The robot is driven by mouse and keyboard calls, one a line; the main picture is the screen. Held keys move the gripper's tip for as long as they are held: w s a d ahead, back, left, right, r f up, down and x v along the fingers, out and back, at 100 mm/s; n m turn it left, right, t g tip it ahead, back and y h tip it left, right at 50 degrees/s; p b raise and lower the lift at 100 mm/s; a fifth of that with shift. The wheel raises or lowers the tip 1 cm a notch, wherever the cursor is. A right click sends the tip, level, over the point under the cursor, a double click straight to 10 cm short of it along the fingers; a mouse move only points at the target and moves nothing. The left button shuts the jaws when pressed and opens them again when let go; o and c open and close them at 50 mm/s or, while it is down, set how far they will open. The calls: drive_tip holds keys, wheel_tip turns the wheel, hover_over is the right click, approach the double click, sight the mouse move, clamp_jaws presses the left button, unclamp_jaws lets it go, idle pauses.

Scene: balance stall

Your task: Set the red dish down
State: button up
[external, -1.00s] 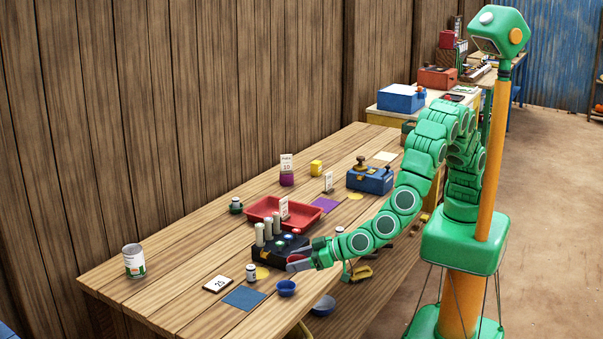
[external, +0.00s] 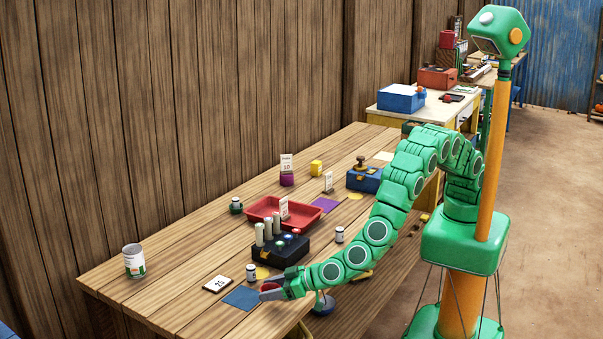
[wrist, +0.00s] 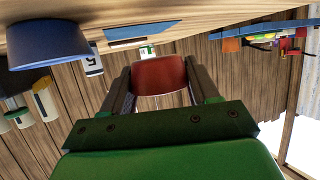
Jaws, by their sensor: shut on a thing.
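My gripper (external: 264,290) is shut on the red dish (external: 270,287), near the front edge of the wooden table. In the wrist view the red dish (wrist: 160,76) sits between the two fingers of my gripper (wrist: 158,66). The blue square mat (external: 241,298) lies just left of my gripper in the external view, and a blue patch also shows in the wrist view (wrist: 140,32). I cannot tell whether the dish touches the table, since its underside is hidden.
A small white weight (external: 251,272) stands behind my gripper, with a number card (external: 218,284) to its left. A black block with several cylinders (external: 280,250) and a red tray (external: 263,209) stand farther back. A blue bowl (wrist: 45,42) is close in the wrist view.

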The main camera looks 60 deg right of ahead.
sight(269, 308)
drive_tip(key=shift+w+a+f, duration=0.15)
drive_tip(key=shift+a+f, duration=0.05)
drive_tip(key=shift+f, duration=0.2)
drive_tip(key=shift+w+a+f, duration=0.15)
drive_tip(key=shift+a+f, duration=0.05)
drive_tip(key=shift+f, duration=1.25)
drive_tip(key=shift+f, duration=0.2)
drive_tip(key=o, duration=1)
drive_tip(key=shift+o, duration=0.2)
drive_tip(key=shift+v, duration=3.95)
drive_tip(key=shift+r, duration=0.1)
drive_tip(key=shift+w, duration=0.1)
